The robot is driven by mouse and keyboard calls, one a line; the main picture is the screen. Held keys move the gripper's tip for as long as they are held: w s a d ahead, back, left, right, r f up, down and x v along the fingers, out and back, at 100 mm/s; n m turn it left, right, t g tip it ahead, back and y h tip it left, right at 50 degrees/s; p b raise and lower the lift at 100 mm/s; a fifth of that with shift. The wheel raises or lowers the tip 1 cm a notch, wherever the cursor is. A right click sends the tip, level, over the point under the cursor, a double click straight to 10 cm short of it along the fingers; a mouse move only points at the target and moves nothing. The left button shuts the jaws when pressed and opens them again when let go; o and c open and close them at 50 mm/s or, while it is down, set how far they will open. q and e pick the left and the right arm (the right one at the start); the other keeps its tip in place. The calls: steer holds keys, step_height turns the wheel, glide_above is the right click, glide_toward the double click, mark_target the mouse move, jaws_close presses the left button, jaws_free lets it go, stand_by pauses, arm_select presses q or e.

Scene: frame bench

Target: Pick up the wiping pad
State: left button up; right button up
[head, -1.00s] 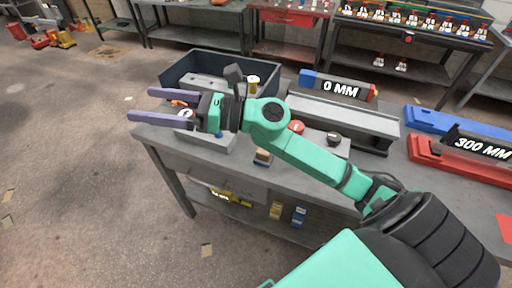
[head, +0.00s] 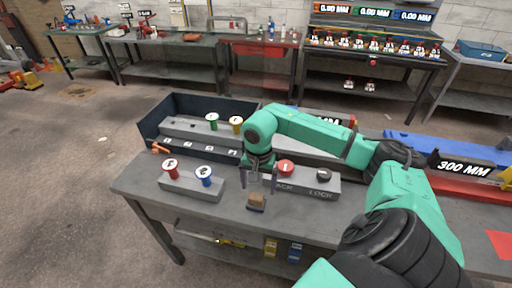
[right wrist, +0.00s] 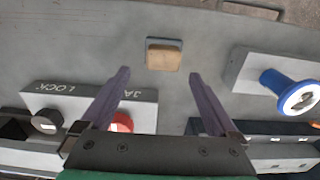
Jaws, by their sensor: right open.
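The wiping pad (head: 256,201), a small tan block on a dark base, lies near the front edge of the grey bench. It also shows in the right wrist view (right wrist: 164,55), just beyond the fingertips and roughly centred between them. My right gripper (head: 260,188) points down over the bench, just behind the pad. In the right wrist view its two purple fingers (right wrist: 159,75) are apart with nothing between them. How high the fingertips are above the bench is hard to tell. My left gripper is in neither view.
A grey block with a red knob (head: 286,168) and a dark knob (head: 324,175) stands right of the gripper. A grey holder (head: 190,186) with red and blue spools is to the left. A dark bin (head: 160,115) stands behind. Bare bench surrounds the pad.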

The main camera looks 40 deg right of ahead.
steer(key=f, duration=0.1)
steer(key=f+p, duration=0.1)
steer(key=f, duration=0.1)
steer(key=f+p, duration=0.1)
steer(key=shift+s+a+f, duration=0.1)
steer(key=shift+a+f, duration=0.05)
steer(key=shift+a, duration=0.25)
steer(key=shift+f, duration=0.4)
steer(key=c, duration=1.2)
steer(key=r+b, duration=0.3)
steer(key=r, duration=0.7)
steer(key=shift+w+r, duration=0.1)
steer(key=shift+w, duration=0.1)
steer(key=shift+c, duration=0.2)
step_height(320, 180, up, 10)
glide_above(256, 195)
steer(key=shift+d, duration=0.1)
